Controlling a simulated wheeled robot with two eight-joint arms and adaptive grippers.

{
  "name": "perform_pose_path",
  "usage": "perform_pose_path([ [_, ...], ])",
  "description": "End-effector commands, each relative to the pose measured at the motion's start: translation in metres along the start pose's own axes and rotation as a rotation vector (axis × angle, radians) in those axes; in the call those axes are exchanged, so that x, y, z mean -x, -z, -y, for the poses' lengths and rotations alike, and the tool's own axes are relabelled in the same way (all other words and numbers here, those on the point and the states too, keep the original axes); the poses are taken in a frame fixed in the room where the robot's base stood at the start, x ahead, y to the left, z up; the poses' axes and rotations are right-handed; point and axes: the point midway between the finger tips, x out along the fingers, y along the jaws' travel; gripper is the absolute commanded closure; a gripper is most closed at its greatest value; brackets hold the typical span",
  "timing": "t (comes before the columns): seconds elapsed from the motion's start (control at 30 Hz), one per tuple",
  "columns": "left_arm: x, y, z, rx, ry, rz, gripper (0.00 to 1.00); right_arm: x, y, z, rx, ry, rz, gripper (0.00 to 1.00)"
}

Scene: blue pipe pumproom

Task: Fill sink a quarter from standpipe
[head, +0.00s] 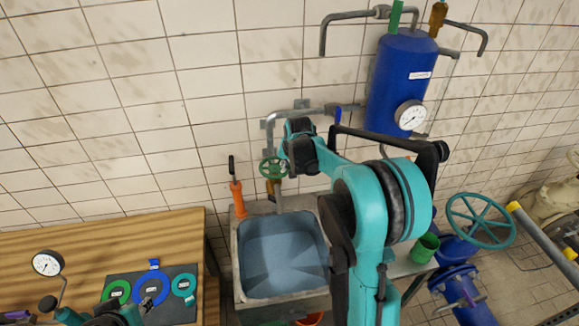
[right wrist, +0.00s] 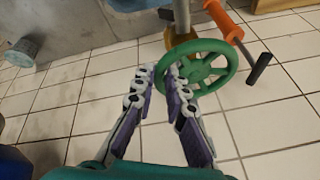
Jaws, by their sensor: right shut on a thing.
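The sink (head: 245,285) is a grey basin with a blue-grey inside against the tiled wall. I cannot tell whether it holds water. The standpipe (head: 278,200) comes down over its back edge and has a green handwheel (head: 272,168). The handwheel fills the upper middle of the right wrist view (right wrist: 215,48). My right gripper (right wrist: 160,75) is shut on the near-left rim of the handwheel. In the head view my right arm hides part of the gripper and the sink's right side.
An orange-handled tool (head: 237,198) stands at the sink's back left corner. A wooden table (head: 150,235) with coloured rings is on the left. A blue tank (head: 395,85) with a gauge hangs above right. A green cup (head: 425,248) and a large green wheel (head: 480,221) are on the right.

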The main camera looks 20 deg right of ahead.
Motion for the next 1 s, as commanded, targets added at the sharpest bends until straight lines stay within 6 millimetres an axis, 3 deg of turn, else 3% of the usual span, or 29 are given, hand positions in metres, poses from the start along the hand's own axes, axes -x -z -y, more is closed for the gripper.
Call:
perform_pose_path([
  [0.5, -0.012, -0.009, 0.0, 0.0, 0.0, 0.0, 0.68, 0.004, -0.018, 0.008, -0.298, -0.125, -0.061, 1.0],
  [1.0, -0.014, -0.01, 0.0, 0.0, 0.0, 0.0, 0.68, 0.006, -0.022, 0.01, -0.391, -0.163, -0.08, 1.0],
])
